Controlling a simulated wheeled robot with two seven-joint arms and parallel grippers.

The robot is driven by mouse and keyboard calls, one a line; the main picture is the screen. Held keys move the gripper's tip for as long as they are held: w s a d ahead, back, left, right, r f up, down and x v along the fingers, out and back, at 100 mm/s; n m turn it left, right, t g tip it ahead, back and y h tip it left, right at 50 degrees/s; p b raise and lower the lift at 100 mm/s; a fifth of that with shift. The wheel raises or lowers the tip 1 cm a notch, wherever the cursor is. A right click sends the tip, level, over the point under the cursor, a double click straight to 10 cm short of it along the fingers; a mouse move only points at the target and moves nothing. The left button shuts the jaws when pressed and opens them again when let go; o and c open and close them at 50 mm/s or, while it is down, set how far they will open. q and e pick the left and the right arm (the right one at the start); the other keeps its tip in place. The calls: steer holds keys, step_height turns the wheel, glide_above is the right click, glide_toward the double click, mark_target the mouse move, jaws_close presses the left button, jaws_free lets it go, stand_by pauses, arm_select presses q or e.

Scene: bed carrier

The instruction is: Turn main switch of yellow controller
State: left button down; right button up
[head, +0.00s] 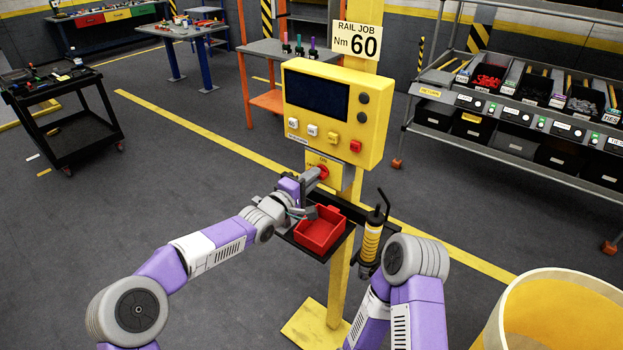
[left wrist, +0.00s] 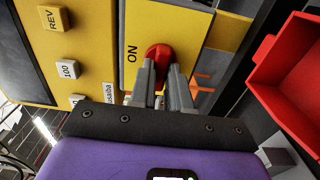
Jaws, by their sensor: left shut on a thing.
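The yellow controller (head: 334,112) with a dark screen is mounted on a yellow post. Below it is a small yellow plate marked ON, carrying the red main switch (head: 321,171). In the left wrist view the red switch (left wrist: 159,54) sits between the fingertips, beside the ON label. My left gripper (left wrist: 160,75) is shut on the switch; its fingers hide part of the knob. In the head view my left gripper (head: 316,178) reaches the switch from the left. My right arm is at lower right in the head view; its gripper is not visible.
A red bin (head: 320,230) sits on a dark tray just below the left gripper. Buttons (left wrist: 68,70) line the controller's face. A black cart (head: 62,105) stands at left, and a shelf rack (head: 520,120) at right.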

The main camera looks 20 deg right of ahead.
arm_select(q)
steer(key=shift+m, duration=0.3)
steer(key=shift+s+d+r+m+b, duration=0.1)
steer(key=shift+m+b, duration=0.6)
steer(key=shift+m, duration=3.6)
steer(key=shift+s+r+m+b, duration=0.1)
steer(key=shift+m+b, duration=0.55)
steer(key=shift+m, duration=3.65)
steer(key=c, duration=1.1)
jaws_free()
steer(key=v, duration=0.7)
steer(key=shift+s, duration=0.15)
